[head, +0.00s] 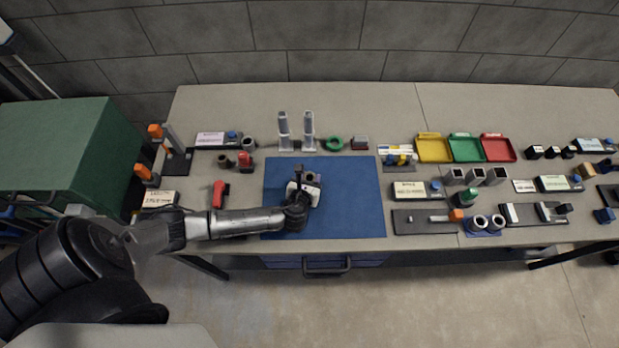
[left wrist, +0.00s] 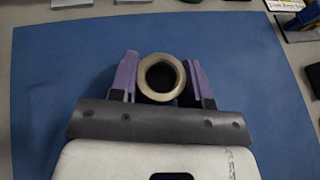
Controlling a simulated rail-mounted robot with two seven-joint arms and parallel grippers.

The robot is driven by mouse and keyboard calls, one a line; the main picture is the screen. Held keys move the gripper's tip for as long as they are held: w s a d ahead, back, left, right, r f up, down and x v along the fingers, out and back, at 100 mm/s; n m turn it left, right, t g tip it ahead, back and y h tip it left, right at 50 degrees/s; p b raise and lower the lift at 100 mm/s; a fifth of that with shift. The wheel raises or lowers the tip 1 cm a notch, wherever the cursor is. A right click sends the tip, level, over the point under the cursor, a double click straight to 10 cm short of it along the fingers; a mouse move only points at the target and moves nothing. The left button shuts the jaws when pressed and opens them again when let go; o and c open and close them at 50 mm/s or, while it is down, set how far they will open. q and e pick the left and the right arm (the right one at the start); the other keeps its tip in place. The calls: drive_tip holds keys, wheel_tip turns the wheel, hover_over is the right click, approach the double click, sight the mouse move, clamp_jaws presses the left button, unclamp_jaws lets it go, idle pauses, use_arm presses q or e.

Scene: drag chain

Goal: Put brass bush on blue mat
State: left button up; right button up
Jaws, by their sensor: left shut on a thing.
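The blue mat (head: 345,200) lies flat on the table in the middle of the head view, and it fills most of the left wrist view (left wrist: 60,90). My left gripper (head: 311,179) is over the mat. In the left wrist view its purple-padded fingers (left wrist: 161,78) are shut on the brass bush (left wrist: 144,88), a hollow ring seen end-on with a dark bore. The bush shows small at the fingertips in the head view. I cannot tell whether its underside touches the mat. My right gripper is not in view.
Two grey upright posts (head: 296,130) stand behind the mat, with a green ring (head: 333,143) beside them. A red clamp-like item (head: 220,194) lies left of the mat. Trays, labelled blocks and grey cylinders (head: 479,222) crowd the right. Much of the mat is bare.

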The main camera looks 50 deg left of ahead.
use_arm(q)
drive_tip(key=o, duration=1.2)
drive_tip(key=p+v, duration=0.1)
drive_tip(key=v, duration=1.2)
drive_tip(key=shift+s+d+r, duration=0.1)
drive_tip(key=shift+s+d, duration=0.05)
drive_tip(key=shift+s, duration=0.2)
